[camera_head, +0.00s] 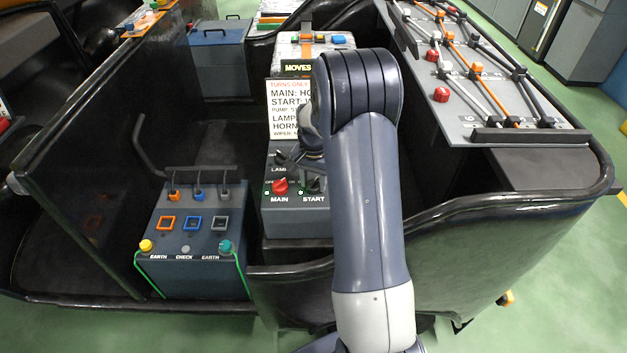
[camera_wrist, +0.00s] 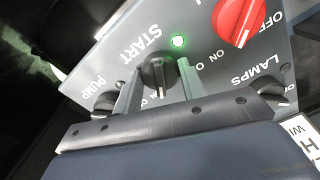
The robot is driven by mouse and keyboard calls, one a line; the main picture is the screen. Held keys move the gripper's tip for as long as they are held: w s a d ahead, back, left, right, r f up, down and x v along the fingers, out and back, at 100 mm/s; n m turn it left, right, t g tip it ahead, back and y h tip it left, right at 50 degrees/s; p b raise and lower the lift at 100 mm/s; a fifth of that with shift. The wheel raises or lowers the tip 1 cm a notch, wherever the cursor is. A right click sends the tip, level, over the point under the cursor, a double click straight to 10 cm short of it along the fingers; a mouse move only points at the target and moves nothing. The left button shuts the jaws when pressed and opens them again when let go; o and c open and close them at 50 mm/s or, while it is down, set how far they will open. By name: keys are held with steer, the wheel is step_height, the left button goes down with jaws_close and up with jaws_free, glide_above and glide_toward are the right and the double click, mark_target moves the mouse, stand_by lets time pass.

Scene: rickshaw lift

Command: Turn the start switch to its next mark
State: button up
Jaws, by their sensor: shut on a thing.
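The start switch (camera_wrist: 157,76) is a small dark knob under the START label on a grey panel (camera_wrist: 110,60). Its white pointer line faces the bottom of the wrist view; I cannot tell exactly which mark it meets. My gripper (camera_wrist: 157,84) has one finger on each side of the knob and is shut on it. In the head view, my gripper (camera_head: 313,172) reaches down over the panel just above the START label, and my arm covers the panel's right side. A green lamp (camera_wrist: 180,41) glows beside the switch.
The red MAIN knob (camera_head: 280,187) sits just left of START, and the LAMPS knob (camera_head: 281,156) is behind it. A PUMP knob (camera_wrist: 104,102) is close to one finger. A white sign (camera_head: 288,110) stands behind. An EARTH/CHECK box (camera_head: 190,278) is at the left.

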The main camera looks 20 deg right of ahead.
mark_target(314, 181)
steer(key=n, duration=0.4)
steer(key=shift+n, duration=0.3)
steer(key=n, duration=0.3)
steer(key=shift+n, duration=0.3)
steer(key=n, duration=0.3)
steer(key=shift+n, duration=2.2)
steer(key=o, duration=1)
step_height(314, 181, up, 11)
steer(key=shift+f+p, duration=0.1)
steer(key=shift+p, duration=0.3)
